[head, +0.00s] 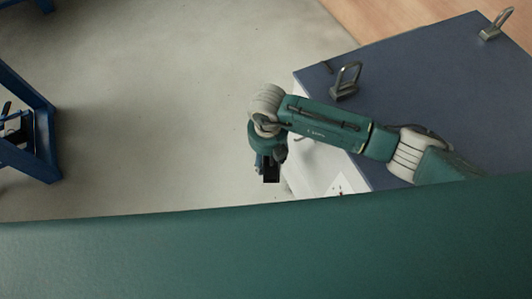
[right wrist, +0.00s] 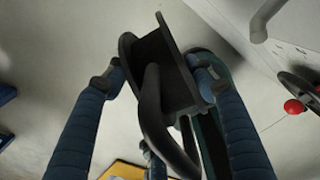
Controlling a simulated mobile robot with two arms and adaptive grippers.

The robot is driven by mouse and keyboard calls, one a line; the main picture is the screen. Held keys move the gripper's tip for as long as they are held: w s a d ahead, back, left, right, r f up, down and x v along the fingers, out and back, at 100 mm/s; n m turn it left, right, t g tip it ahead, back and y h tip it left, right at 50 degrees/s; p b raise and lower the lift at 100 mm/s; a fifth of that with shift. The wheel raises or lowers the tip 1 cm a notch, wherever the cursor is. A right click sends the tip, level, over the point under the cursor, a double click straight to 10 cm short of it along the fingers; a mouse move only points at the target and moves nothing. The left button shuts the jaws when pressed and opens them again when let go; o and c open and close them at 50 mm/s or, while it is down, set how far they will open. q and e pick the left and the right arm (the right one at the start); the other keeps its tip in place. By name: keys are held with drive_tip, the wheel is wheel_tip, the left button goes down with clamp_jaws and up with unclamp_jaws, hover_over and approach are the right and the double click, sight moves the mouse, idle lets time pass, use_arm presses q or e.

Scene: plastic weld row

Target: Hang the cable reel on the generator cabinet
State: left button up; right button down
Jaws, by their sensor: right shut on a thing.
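The generator cabinet has a dark blue top (head: 425,85) and a white side, at the right of the head view. Its white side (right wrist: 285,45) also shows at the upper right of the right wrist view, with a bent grey peg (right wrist: 265,20) sticking out. My right gripper (head: 268,162) hangs just left of the cabinet's white side in the head view. In the right wrist view, my right gripper (right wrist: 156,80) is shut on the black cable reel (right wrist: 158,65), its blue fingers on either side. The reel looks clear of the peg. My left gripper is out of view.
Metal lugs (head: 345,82) stand on the cabinet top. A red knob (right wrist: 293,106) is on the cabinet side. A blue frame (head: 42,140) stands at the far left. Grey floor between is clear. Something yellow (right wrist: 122,171) shows low in the wrist view.

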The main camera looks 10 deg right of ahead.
drive_tip(key=shift+w+a+f+m, duration=0.15)
drive_tip(key=shift+f+m, duration=0.15)
drive_tip(key=shift+m, duration=0.1)
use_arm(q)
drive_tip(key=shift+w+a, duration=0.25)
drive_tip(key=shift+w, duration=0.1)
